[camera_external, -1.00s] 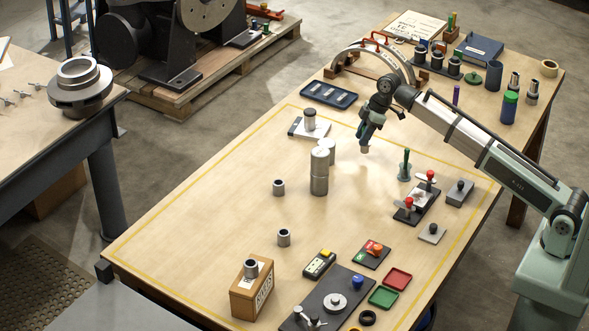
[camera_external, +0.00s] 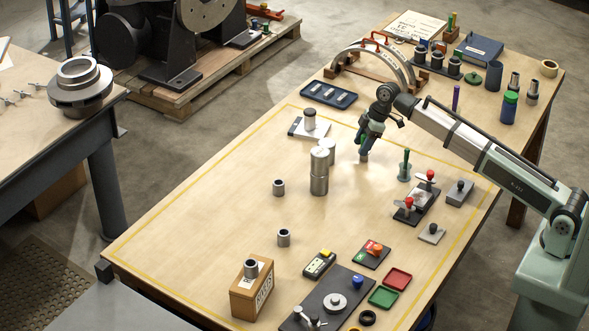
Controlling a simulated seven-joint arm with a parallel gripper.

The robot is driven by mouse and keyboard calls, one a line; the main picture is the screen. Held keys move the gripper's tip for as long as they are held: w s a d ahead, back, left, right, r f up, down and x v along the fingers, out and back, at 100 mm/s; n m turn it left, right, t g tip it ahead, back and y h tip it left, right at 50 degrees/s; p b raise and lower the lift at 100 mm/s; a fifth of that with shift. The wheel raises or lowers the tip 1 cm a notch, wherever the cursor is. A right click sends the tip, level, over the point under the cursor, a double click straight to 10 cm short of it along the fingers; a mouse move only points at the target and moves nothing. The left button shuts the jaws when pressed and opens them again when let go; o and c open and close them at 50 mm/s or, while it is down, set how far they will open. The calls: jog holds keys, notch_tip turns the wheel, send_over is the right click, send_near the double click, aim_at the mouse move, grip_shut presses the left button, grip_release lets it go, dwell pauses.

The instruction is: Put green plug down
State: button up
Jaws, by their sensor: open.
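A slim green plug (camera_external: 406,158) stands upright in a small grey-green base on the wooden table, right of my gripper. My gripper (camera_external: 364,157) points down over the table, apart from the green plug and just right of the tall metal cylinders. It is open; its fingertips are small here, and I see no plug between them.
Two metal cylinders (camera_external: 319,172) stand close on the left of my gripper. A dark fixture with red-knobbed clamps (camera_external: 416,206) and a grey block (camera_external: 460,192) lie to the right. Bare tabletop (camera_external: 345,225) is free in front.

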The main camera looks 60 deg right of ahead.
jog(key=v, duration=1.2)
jog(key=shift+r, duration=0.15)
